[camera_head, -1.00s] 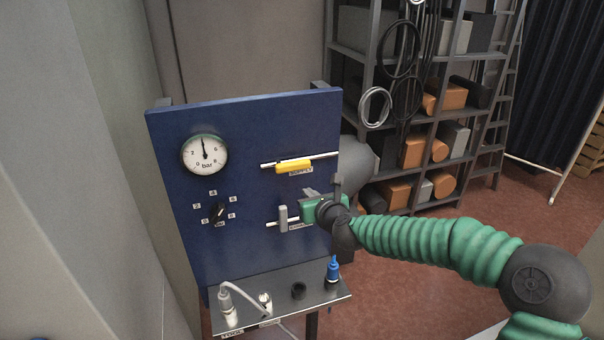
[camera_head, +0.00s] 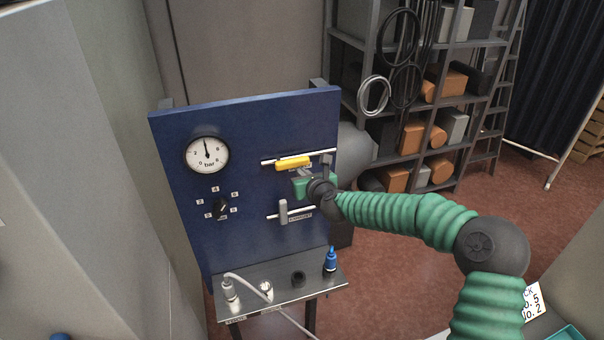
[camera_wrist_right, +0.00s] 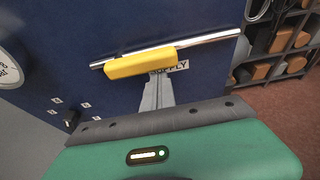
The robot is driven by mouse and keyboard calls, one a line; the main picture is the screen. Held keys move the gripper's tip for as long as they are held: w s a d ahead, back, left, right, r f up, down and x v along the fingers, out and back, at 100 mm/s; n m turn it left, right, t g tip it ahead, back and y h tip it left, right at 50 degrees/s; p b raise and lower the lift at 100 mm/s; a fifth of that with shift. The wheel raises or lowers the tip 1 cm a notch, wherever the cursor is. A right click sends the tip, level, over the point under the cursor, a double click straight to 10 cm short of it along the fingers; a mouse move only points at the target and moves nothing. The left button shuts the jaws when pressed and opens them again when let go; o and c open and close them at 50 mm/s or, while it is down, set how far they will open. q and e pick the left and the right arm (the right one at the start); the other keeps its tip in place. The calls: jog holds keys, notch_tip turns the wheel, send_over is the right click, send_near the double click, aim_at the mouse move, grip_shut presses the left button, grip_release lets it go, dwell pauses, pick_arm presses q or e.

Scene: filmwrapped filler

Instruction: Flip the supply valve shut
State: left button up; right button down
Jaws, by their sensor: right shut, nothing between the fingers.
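The supply valve's yellow handle (camera_head: 293,163) lies along its horizontal silver pipe (camera_head: 325,156) on the blue panel (camera_head: 255,125). In the wrist view the yellow handle (camera_wrist_right: 141,64) lies lengthwise along the pipe, with the partly covered SUPPLY label (camera_wrist_right: 176,66) below its right end. My right gripper (camera_head: 305,173) is just below the handle, its grey fingers (camera_wrist_right: 157,95) shut and empty, pointing up at the handle's underside. I cannot tell whether the fingertips touch it. My left gripper is not in view.
Below, a grey exhaust handle (camera_head: 283,212) stands upright across its pipe. A pressure gauge (camera_head: 207,155) and a selector knob (camera_head: 222,206) are at left. A metal shelf (camera_head: 280,290) under the panel carries fittings and a blue-topped plug (camera_head: 331,260). A storage rack (camera_head: 440,100) stands behind.

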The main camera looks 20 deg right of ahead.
jog(key=shift+s+d+r, duration=0.15)
jog(key=shift+r, duration=0.1)
